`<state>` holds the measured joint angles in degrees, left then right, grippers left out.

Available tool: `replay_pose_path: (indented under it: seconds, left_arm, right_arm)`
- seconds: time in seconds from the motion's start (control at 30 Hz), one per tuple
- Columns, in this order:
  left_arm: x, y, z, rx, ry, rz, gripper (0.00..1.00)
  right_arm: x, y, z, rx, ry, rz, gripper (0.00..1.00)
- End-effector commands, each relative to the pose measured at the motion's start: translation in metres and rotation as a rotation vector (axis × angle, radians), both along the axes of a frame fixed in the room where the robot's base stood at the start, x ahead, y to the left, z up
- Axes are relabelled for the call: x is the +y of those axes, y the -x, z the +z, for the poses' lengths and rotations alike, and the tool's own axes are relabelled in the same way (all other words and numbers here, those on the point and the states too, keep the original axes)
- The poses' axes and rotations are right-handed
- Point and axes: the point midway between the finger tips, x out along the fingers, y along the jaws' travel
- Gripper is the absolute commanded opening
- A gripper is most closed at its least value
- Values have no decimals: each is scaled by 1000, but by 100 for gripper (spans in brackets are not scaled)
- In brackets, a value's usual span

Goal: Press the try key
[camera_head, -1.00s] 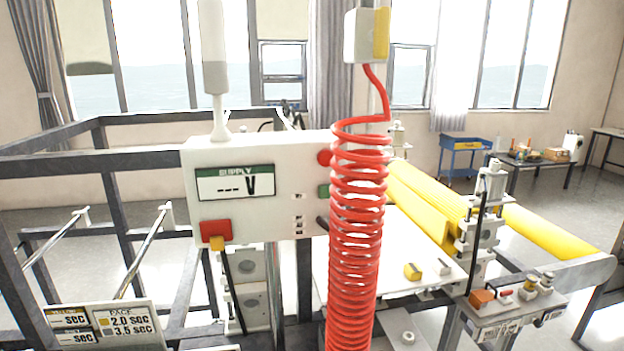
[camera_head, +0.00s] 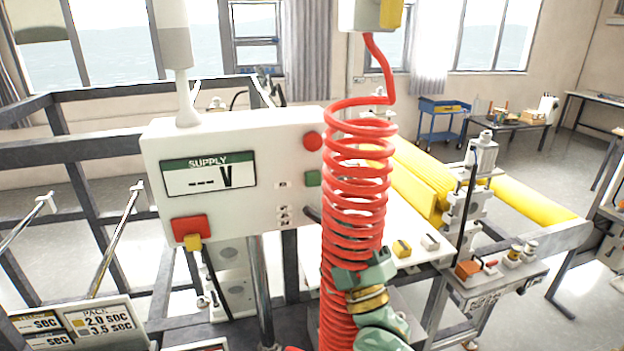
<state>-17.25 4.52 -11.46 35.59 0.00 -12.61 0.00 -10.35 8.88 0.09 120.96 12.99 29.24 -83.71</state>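No key that I can read as "try" shows. A green-grey arm end with a brass band, apparently my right gripper (camera_head: 362,270), rises from the bottom centre by the red coiled hose, below and right of the box. It is apart from the buttons in the picture. Its fingers are unclear. My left gripper is not in view.
The red coiled hose (camera_head: 356,190) hangs right beside the box. A red block with a yellow plug (camera_head: 190,228) is on the box's lower left. Yellow rolls (camera_head: 410,185) and a small-valve bracket (camera_head: 495,280) lie right. A timing panel (camera_head: 85,325) is at lower left.

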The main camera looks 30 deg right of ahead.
Motion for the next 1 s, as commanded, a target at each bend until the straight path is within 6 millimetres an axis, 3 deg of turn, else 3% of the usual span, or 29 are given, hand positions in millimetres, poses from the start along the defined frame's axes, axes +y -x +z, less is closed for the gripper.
replay_pose_path:
  seconds: [0.17,0.37,0.8,1.0]
  left_arm:
    - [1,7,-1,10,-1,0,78]
    - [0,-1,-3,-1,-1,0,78]
    - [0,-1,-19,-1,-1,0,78]
    - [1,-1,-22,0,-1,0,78]
  right_arm:
    - [0,-1,0,2,-1,1,0]
    - [-2,-10,-1,0,0,2,0]
    - [-16,-67,-1,1,-1,2,0]
    - [-20,-83,-1,2,-2,2,0]
